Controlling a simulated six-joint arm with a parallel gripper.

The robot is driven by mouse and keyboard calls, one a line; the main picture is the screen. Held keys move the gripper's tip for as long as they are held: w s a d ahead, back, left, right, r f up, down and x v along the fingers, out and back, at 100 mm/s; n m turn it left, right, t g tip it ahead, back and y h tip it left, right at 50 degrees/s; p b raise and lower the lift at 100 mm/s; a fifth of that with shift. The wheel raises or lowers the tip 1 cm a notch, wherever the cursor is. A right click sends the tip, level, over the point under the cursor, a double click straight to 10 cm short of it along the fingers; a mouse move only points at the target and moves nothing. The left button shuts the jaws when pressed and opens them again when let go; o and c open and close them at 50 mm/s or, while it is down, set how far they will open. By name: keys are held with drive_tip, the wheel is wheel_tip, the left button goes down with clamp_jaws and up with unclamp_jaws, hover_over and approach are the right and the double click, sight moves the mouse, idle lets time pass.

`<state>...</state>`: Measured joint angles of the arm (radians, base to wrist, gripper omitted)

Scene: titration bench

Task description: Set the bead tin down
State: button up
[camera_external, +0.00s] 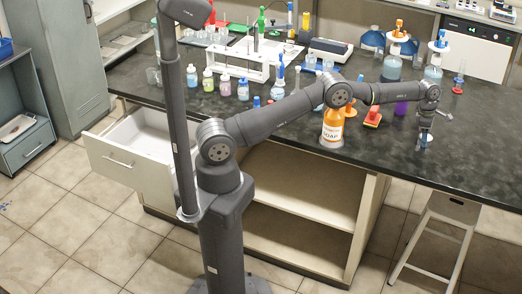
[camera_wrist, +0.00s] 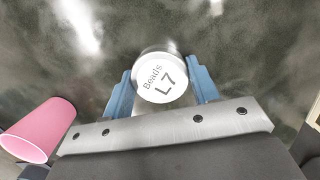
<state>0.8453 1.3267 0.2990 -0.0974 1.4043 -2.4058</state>
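The tin is small and mostly hidden by the fingers there. I cannot tell whether its base touches the bench.
A pink cup (camera_wrist: 42,130) lies at lower left in the wrist view. A red-based item (camera_external: 458,82) stands behind. Bare bench (camera_external: 475,150) lies to the right.

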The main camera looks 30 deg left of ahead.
drive_tip(key=o, duration=0.3)
drive_tip(key=shift+o, duration=0.2)
drive_tip(key=shift+r, duration=0.15)
wheel_tip(320, 180, up, 12)
drive_tip(key=a, duration=0.1)
drive_tip(key=shift+a, duration=0.35)
drive_tip(key=f, duration=0.4)
drive_tip(key=d+f, duration=0.1)
drive_tip(key=f, duration=0.7)
drive_tip(key=shift+d+f, duration=0.2)
drive_tip(key=shift+d, duration=0.2)
wheel_tip(320, 180, up, 3)
drive_tip(key=shift+r, duration=0.65)
